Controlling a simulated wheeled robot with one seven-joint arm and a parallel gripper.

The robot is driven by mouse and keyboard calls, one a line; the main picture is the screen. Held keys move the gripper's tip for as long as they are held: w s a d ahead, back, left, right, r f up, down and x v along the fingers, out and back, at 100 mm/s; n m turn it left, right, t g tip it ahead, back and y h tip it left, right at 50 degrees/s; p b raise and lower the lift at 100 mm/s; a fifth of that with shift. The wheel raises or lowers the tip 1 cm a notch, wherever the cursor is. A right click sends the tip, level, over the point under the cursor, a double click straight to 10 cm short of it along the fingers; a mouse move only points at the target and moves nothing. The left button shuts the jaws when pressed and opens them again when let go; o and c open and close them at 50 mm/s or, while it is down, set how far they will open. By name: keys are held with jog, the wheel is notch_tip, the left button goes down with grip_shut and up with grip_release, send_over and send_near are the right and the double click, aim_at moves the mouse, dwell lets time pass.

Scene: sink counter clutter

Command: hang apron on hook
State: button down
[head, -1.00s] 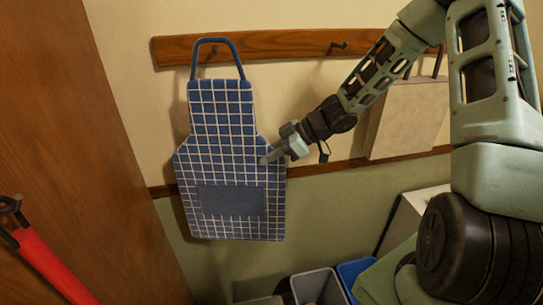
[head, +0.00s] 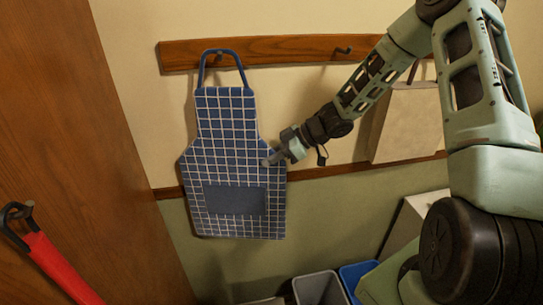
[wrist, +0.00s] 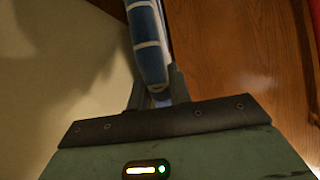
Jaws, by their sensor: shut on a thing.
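The blue apron (head: 232,150) with a white grid and a plain blue pocket hangs upright in front of the wall below a wooden hook rail (head: 280,50). Its blue neck loop (head: 240,72) reaches up across the rail. A dark hook (head: 218,58) shows inside the loop's top; I cannot tell whether the loop rests on it or is in front. My gripper (head: 272,159) is shut on the apron's right edge below the bib. In the wrist view, the apron's edge (wrist: 148,45) stands between my fingers (wrist: 158,92).
Another hook (head: 341,52) is free on the rail. A pale board or bag (head: 403,125) hangs farther right. Grey (head: 320,288) and blue (head: 357,272) bins stand below. A brown wooden panel (head: 75,130) and a red hanging item (head: 55,265) are at left.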

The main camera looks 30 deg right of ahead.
dwell(0.4)
jog(key=c, duration=1.2)
grip_release()
jog(key=b+v, duration=0.3)
jog(key=v, duration=1.4)
jog(key=shift+d, duration=0.15)
jog(key=shift+r, duration=0.15)
